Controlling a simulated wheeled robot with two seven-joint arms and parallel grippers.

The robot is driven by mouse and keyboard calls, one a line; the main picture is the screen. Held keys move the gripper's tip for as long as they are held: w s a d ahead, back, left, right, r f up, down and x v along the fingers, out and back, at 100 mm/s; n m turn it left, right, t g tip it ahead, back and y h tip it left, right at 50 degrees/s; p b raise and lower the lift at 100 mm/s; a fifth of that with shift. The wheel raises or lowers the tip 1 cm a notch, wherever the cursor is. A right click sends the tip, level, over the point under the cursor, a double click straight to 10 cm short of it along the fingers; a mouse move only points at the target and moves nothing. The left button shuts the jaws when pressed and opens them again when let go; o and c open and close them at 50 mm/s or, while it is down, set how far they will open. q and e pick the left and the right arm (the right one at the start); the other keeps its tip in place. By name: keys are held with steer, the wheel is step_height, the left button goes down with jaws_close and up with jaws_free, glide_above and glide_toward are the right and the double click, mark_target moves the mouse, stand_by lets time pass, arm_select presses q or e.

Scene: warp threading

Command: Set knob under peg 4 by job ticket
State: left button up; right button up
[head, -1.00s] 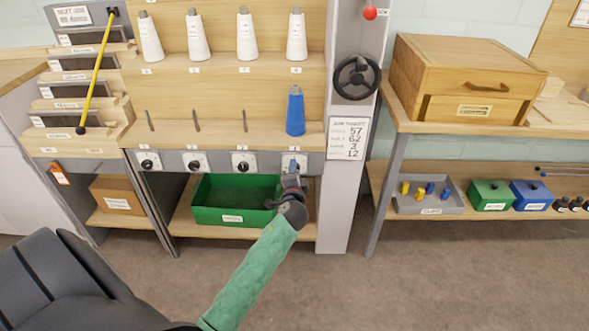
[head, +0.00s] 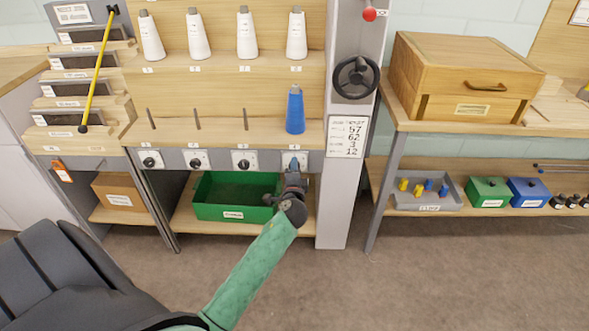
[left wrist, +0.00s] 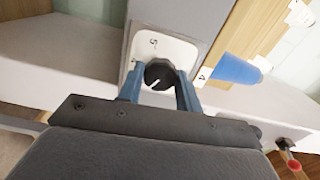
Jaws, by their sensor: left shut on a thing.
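The blue cone (head: 295,110) stands upright on the fourth peg at the right end of the lower shelf; it also shows in the left wrist view (left wrist: 235,68). The knob (left wrist: 159,75) under it is dark with a white pointer line, on a white dial plate (left wrist: 170,46) with small numbers. My left gripper (head: 293,168) is at this knob, and in the left wrist view its two fingers are shut on either side of it. The job ticket (head: 348,137) hangs on the grey post, with the numbers 57, 62, 3 and 12. My right gripper is not in view.
Three more knobs, such as the third (head: 243,164), sit to the left on the same rail. Below is a green bin (head: 236,208). White cones (head: 246,34) stand on the upper shelf. A black handwheel (head: 356,77) and red ball (head: 369,14) are on the post.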

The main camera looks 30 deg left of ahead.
arm_select(q)
steer(key=shift+f, duration=0.1)
steer(key=o, duration=1)
steer(key=v, duration=0.7)
steer(key=shift+s+d, duration=0.25)
steer(key=shift+s, duration=0.1)
